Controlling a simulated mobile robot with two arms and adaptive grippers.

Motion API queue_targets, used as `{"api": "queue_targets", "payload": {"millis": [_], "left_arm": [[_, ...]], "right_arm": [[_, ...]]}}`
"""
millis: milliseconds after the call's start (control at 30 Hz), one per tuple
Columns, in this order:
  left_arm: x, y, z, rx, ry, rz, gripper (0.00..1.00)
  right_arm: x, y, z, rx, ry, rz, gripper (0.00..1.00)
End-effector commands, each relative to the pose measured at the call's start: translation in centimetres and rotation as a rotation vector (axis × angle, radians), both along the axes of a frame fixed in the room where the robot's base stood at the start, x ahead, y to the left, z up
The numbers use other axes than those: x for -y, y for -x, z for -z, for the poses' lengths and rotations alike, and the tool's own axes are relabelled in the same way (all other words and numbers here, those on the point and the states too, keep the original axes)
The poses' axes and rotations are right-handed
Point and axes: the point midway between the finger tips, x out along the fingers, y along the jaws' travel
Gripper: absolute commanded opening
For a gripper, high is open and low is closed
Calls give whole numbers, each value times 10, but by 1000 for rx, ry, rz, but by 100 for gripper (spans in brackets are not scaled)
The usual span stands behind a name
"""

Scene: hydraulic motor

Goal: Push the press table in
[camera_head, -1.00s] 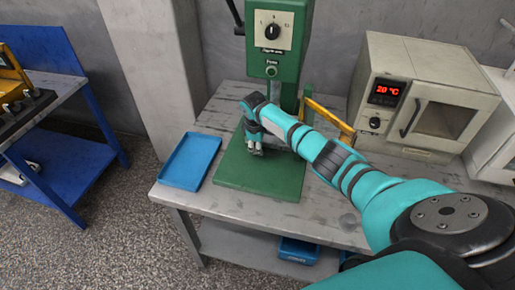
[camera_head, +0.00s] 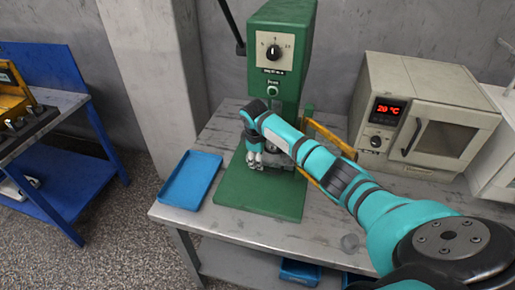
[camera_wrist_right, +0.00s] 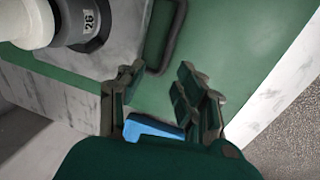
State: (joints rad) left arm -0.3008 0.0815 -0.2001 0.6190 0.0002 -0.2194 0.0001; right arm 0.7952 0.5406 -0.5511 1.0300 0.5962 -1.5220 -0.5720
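The green press (camera_head: 284,75) stands on the workbench, with its flat green base (camera_head: 260,195) in front. In the right wrist view, a grey metal plate that looks like the press table (camera_wrist_right: 118,48) lies over the green surface. A dark looped handle (camera_wrist_right: 176,40) sticks out from its edge. A pale cylinder with a dark ring marked 26 (camera_wrist_right: 90,22) stands on the plate. My right gripper (camera_head: 262,160) is over the base, in front of the press column. Its fingers (camera_wrist_right: 158,78) are apart, just short of the handle, with nothing held between them. My left gripper is out of view.
A blue tray (camera_head: 190,180) lies on the bench (camera_head: 225,222) left of the base. A yellow bar (camera_head: 330,138) is behind my right arm. An oven (camera_head: 425,110) reading 20 °C stands at right. A blue piece (camera_wrist_right: 152,128) shows below the fingers in the wrist view.

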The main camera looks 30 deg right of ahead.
Motion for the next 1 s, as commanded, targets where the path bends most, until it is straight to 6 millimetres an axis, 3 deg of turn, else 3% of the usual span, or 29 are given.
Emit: {"api": "queue_targets", "payload": {"millis": [200,400,1000], "left_arm": [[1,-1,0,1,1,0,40],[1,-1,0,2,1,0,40],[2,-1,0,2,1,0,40]], "right_arm": [[-6,5,-47,5,0,-2,34],[-10,8,-73,4,0,0,34],[-11,9,-78,2,0,1,34]]}}
